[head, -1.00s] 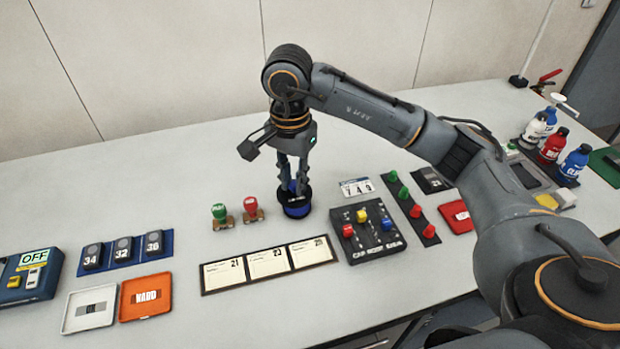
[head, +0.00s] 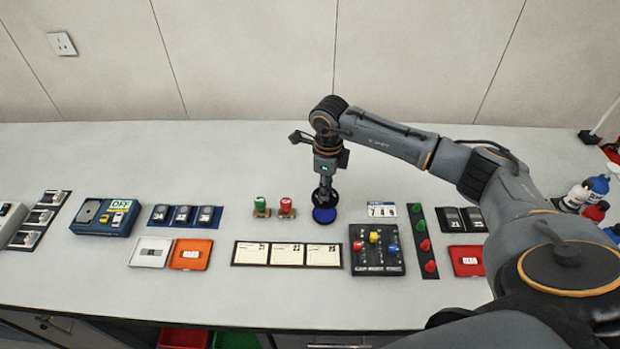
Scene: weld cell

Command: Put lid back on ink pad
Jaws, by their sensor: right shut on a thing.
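The round ink pad (head: 324,215) shows as a blue disc on the table, behind the row of white cards. A dark round lid (head: 336,199) is just above and behind it in the picture. My right gripper (head: 325,197) points down and is shut on the lid. The gripper's fingers hide part of the lid. I cannot tell whether the lid touches the pad. The pad's blue face is uncovered towards me. My left gripper is not in view.
Green and red knobbed stamps (head: 273,207) stand just left of the pad. A black box with coloured knobs (head: 377,250) is at the front right, and a small number card (head: 382,209) is to the right. The table behind the pad is clear.

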